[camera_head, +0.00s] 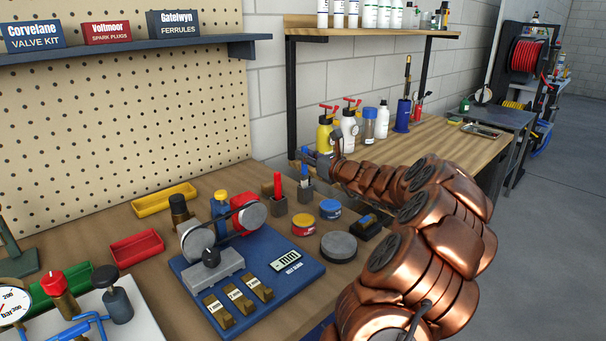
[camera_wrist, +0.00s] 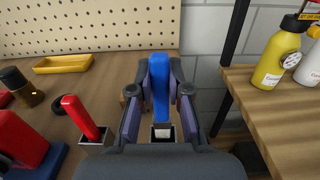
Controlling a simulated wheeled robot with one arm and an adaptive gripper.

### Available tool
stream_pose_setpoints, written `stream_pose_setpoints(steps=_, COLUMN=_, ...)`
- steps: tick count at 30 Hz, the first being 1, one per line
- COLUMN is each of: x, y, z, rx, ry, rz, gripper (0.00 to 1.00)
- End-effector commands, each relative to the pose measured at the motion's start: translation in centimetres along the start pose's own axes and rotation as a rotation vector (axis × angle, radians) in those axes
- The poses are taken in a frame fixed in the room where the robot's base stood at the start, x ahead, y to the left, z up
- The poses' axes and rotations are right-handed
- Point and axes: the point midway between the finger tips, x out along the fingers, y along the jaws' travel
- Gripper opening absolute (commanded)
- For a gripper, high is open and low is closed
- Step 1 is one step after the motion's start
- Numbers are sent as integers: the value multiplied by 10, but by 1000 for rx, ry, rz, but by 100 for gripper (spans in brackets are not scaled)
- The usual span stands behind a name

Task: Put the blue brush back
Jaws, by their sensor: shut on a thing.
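The blue brush (camera_wrist: 160,85) stands roughly upright between the fingers of my gripper (camera_wrist: 160,92), which is shut on it. Its pale lower part shows at the mouth of a small grey square holder (camera_wrist: 162,144). I cannot tell how deep it sits in there. In the head view, the blue brush (camera_head: 304,172) shows just above the grey holder (camera_head: 306,190), with my gripper (camera_head: 318,160) behind it. A red brush (camera_wrist: 80,113) leans in a matching grey holder (camera_wrist: 95,143) to the left, also seen in the head view (camera_head: 277,183).
A blue belt gauge stand (camera_head: 300,270) is in front. Red (camera_head: 303,224) and blue (camera_head: 330,208) tins and a dark round puck (camera_head: 338,246) lie near the holders. A shelf post (camera_wrist: 233,60) and raised bench with a yellow bottle (camera_wrist: 278,55) stand to the right.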

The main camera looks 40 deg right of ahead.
Motion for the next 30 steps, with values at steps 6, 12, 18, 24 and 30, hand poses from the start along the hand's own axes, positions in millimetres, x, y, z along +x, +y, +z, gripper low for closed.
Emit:
stream_pose_setpoints(steps=6, x=0, y=0, z=-21, rx=4, ry=2, rz=-1, gripper=0)
stream_pose_setpoints(steps=12, x=1, y=1, z=-44, rx=4, ry=4, rz=1, gripper=0)
stream_pose_setpoints(steps=18, x=1, y=2, z=-44, rx=2, ry=2, rz=2, gripper=0)
stream_pose_setpoints(steps=24, x=2, y=2, z=-46, rx=2, ry=1, rz=3, gripper=0)
stream_pose_setpoints(steps=30, x=2, y=2, z=-46, rx=1, ry=2, rz=4, gripper=35)
